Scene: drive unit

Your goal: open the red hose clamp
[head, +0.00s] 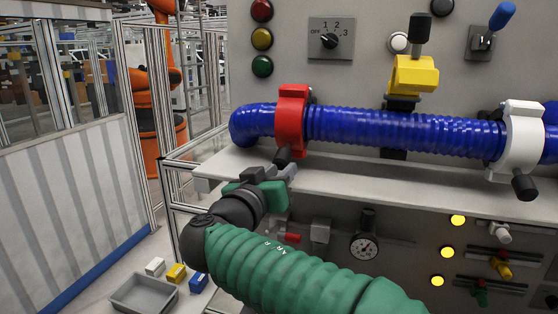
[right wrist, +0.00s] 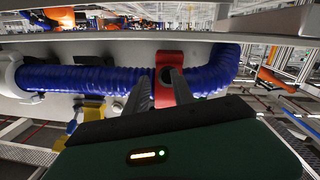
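The red hose clamp (head: 291,118) sits around the left part of the blue hose (head: 400,132), with its dark handle (head: 284,156) hanging down below the hose. My right gripper (head: 287,171) is just below that handle, at the shelf's front edge. In the right wrist view the red clamp (right wrist: 165,62) shows beyond my right fingers (right wrist: 160,92), which stand apart on either side of the handle's end. I cannot tell whether they touch it. My left gripper is not in view.
A yellow clamp (head: 413,75) stands raised above the hose, and a white clamp (head: 522,140) sits around it at right. The shelf (head: 400,182) runs below the hose. A gauge (head: 365,246) and lit yellow lamps are lower down. A grey bin (head: 143,294) is at bottom left.

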